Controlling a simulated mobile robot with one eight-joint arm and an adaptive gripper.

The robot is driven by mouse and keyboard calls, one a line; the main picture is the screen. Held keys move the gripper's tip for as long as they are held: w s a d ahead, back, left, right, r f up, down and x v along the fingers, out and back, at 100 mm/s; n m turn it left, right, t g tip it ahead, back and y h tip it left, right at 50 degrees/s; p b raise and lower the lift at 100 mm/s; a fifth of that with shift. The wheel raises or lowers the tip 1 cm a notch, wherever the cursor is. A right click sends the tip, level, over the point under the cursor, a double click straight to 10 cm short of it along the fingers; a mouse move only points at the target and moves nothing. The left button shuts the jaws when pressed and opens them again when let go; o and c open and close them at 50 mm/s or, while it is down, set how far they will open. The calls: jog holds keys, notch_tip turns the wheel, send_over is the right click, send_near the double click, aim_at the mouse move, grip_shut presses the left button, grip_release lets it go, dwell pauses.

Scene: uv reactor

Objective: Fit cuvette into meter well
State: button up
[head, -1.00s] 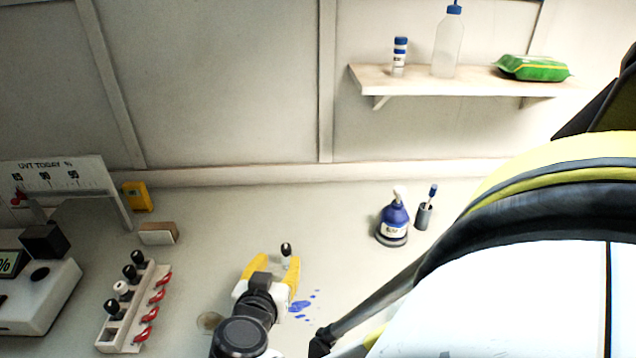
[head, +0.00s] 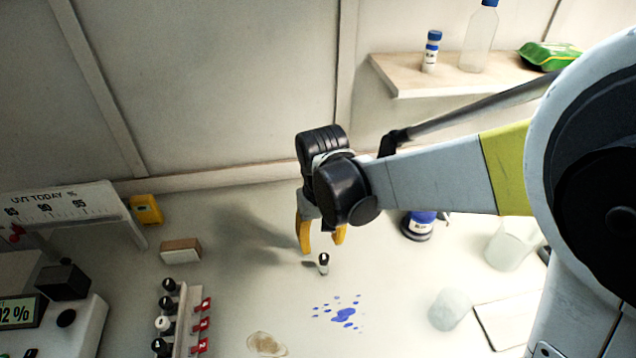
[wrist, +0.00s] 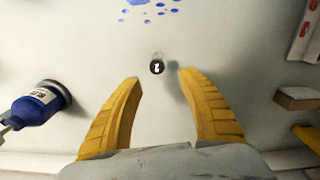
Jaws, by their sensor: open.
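A small clear cuvette with a black cap (head: 323,264) stands upright on the bench, alone; in the wrist view its cap (wrist: 157,67) shows from above. My gripper (head: 320,247) points down above and behind it, yellow fingers apart and empty. In the wrist view the cuvette lies just beyond the open fingertips (wrist: 159,77), about midway between them and not touched. The meter (head: 70,330) is a pale box at the lower left with a lit percent display (head: 17,312) and a black block (head: 63,281) on top. A dark round spot (head: 66,318) on it may be the well; I cannot tell.
A white rack (head: 181,320) with several capped cuvettes and red tags stands between meter and loose cuvette. Blue splashes (head: 343,315) and a brown stain (head: 266,344) mark the bench. A blue bottle (head: 418,226) and beakers (head: 449,309) stand right.

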aim_at(324, 267)
jog(key=f, duration=0.1)
jog(key=f+b, duration=0.1)
jog(key=f, duration=0.2)
jog(key=shift+s+d+f, duration=0.1)
jog(key=shift+s+d, duration=0.15)
jog(key=shift+d, duration=0.05)
notch_tip(324, 267, down, 6)
jog(key=b, duration=0.3)
jog(key=shift+f, duration=0.1)
grip_shut()
